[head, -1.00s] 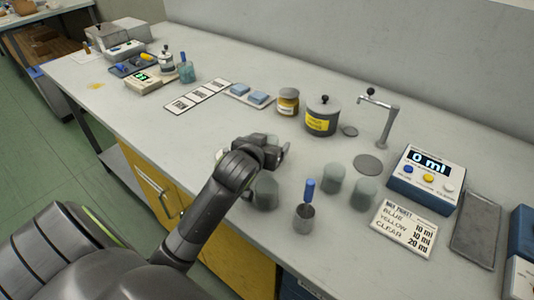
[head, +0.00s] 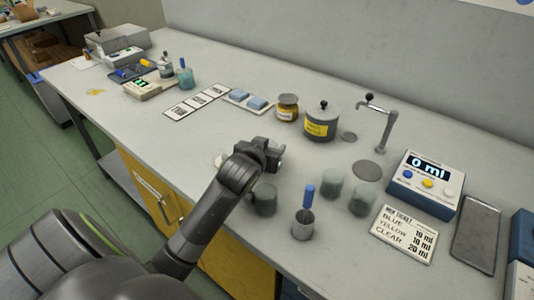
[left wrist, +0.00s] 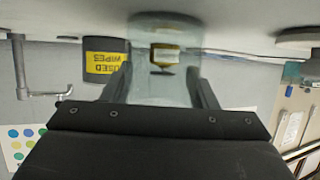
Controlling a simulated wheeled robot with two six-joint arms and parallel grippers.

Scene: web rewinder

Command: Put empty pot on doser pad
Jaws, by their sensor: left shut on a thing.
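My left gripper (head: 272,152) is shut on a clear, greenish glass pot (left wrist: 165,45), which stands between the two fingers in the left wrist view. In the head view the gripper hides most of that pot. The pot looks empty; a jar behind shows through its wall. The doser pad (head: 367,170) is a bare dark disc under the doser spout (head: 380,112), to the right of the gripper. The doser box (head: 427,182) reads 0 ml. My right gripper is not in view.
Greenish pots (head: 332,183), (head: 362,200) and (head: 264,199) stand near the gripper and the pad. A grey used-wipes can (head: 320,124) and a small jar (head: 287,108) stand behind. A recipe card (head: 405,233) lies in front of the doser box.

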